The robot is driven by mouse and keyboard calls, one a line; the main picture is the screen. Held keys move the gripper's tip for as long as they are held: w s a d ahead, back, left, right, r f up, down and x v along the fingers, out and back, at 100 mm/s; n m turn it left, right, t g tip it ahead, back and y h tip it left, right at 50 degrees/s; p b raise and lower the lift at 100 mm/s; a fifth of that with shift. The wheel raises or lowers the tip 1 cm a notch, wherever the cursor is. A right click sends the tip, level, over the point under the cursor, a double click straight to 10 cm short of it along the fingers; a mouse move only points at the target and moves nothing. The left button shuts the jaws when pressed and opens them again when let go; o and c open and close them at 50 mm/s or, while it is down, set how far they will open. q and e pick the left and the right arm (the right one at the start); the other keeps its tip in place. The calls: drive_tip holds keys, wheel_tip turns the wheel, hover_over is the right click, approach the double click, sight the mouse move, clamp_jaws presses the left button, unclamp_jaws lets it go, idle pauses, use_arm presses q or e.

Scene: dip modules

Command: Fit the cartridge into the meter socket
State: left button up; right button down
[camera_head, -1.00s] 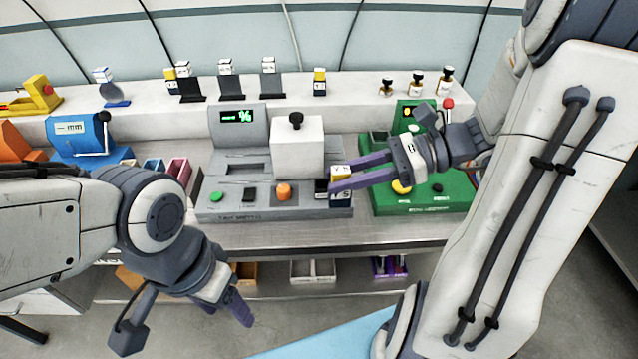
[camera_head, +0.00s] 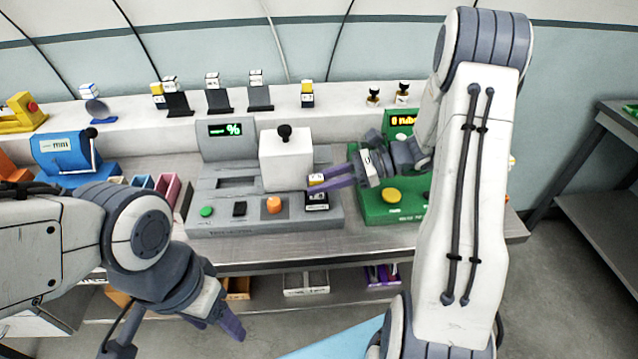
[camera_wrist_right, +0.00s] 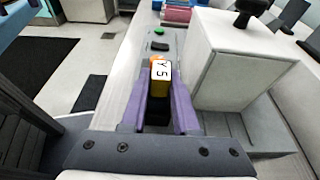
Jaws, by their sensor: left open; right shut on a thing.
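My right gripper (camera_head: 318,181) is shut on the cartridge (camera_head: 316,178), which has a white top and a yellow body. In the right wrist view the cartridge (camera_wrist_right: 160,75) stands between the purple fingers, marked "Y 5". It is at the right front of the grey meter (camera_head: 222,226), right of the white block. A black part (camera_head: 317,202) shows just below it; whether this is the socket, and whether the cartridge touches it, I cannot tell. My left gripper (camera_head: 215,325) is open and empty in front of the bench's front edge.
The white block with a black knob (camera_head: 286,165) stands close beside the cartridge. An orange button (camera_head: 274,205) lies left of it. A green machine (camera_head: 375,212) stands to the right. Several small cartridges on black stands (camera_head: 219,100) line the back ledge.

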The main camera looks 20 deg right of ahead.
drive_tip(key=shift+f, duration=0.35)
drive_tip(key=c, duration=0.7)
unclamp_jaws()
drive_tip(key=shift+o, duration=0.2)
drive_tip(key=b+v, duration=0.1)
drive_tip(key=v, duration=1.1)
